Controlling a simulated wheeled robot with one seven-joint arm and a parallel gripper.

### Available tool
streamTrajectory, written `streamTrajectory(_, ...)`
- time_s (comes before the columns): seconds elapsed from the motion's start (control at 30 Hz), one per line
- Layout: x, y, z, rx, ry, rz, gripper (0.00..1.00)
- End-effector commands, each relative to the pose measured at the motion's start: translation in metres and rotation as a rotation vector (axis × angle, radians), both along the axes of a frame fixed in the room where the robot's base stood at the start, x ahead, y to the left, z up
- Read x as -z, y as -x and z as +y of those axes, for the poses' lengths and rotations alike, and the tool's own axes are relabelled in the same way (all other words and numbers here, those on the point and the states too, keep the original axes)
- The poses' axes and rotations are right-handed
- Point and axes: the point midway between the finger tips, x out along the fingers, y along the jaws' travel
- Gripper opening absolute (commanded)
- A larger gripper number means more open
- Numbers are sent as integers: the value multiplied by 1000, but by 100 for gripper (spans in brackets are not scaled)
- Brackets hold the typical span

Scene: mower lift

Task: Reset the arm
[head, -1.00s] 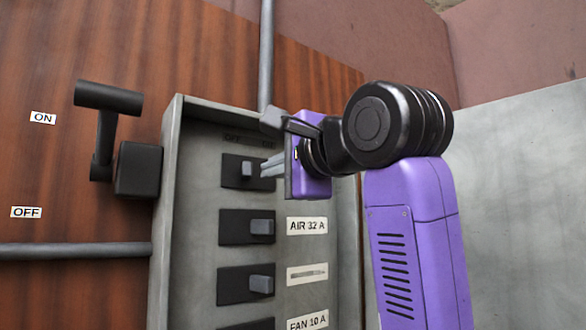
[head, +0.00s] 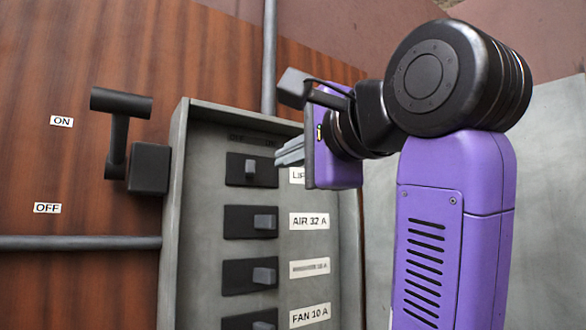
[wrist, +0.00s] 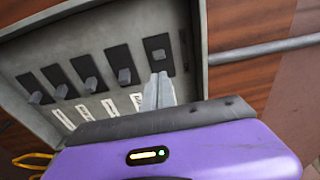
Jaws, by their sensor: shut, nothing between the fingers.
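My gripper (head: 289,152) is shut and empty, in front of the upper part of the grey breaker box (head: 176,215). It is to the right of the top breaker's toggle (head: 250,169) and looks apart from it. That toggle sits further left on its plate than those below. The top label (head: 297,175), partly hidden by my gripper, begins with "LI". In the wrist view my closed fingers (wrist: 159,90) point at the box, just below the end breaker (wrist: 158,55) of the row.
Below are the AIR 32 A breaker (head: 240,222) and several others. A black lever (head: 118,135) stands left of the box, its handle level with the ON label (head: 61,121); the OFF label (head: 47,208) is lower. Pipes (head: 80,243) run along the wooden wall. A yellow object (wrist: 32,160) shows in the wrist view.

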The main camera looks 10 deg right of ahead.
Motion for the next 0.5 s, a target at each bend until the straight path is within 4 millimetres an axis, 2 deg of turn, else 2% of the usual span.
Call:
streamTrajectory(0.13, 0, 10, 3, -1, 0, -1, 0)
streamTrajectory(0.5, 0, 11, 3, 0, -1, 0, 0)
